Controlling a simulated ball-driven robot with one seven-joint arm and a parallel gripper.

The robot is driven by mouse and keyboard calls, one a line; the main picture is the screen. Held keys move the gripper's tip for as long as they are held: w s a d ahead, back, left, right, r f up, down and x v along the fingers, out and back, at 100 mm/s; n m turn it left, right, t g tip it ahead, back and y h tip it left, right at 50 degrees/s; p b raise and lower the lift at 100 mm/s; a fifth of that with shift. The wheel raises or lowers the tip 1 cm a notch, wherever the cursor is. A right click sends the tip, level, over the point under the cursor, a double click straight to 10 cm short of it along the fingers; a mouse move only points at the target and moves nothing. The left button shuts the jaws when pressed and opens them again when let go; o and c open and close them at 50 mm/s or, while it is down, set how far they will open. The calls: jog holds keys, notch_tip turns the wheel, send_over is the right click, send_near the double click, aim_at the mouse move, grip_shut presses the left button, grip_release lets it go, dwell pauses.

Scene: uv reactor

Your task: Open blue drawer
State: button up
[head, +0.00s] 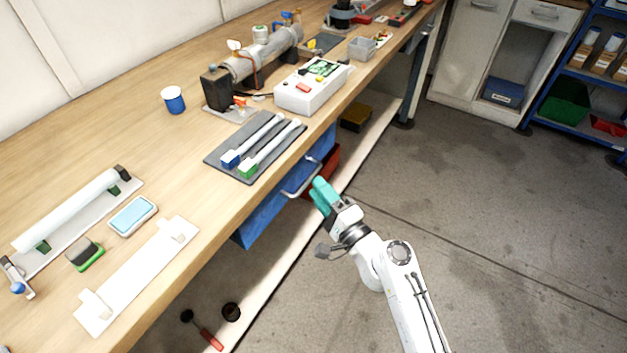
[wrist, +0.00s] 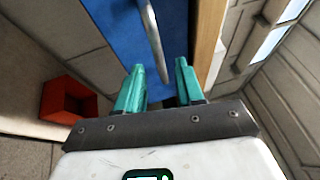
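The blue drawer (head: 262,220) hangs under the front edge of the workbench and looks closed. Its pale metal handle (head: 302,181) runs along the front. My gripper (head: 320,193), with teal fingers, is just right of the handle in the head view. In the wrist view the fingers of my gripper (wrist: 160,78) are apart with nothing between them. The handle (wrist: 153,42) lies ahead, roughly in line with the gap, against the blue drawer front (wrist: 118,28). I see no contact between fingers and handle.
The wooden workbench (head: 130,150) carries a grey tray with two tubes (head: 228,172) above the drawer. A lower shelf (head: 275,275) runs below. The floor (head: 490,220) to the right is clear.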

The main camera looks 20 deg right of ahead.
jog(key=shift+x, duration=1.5)
grip_shut()
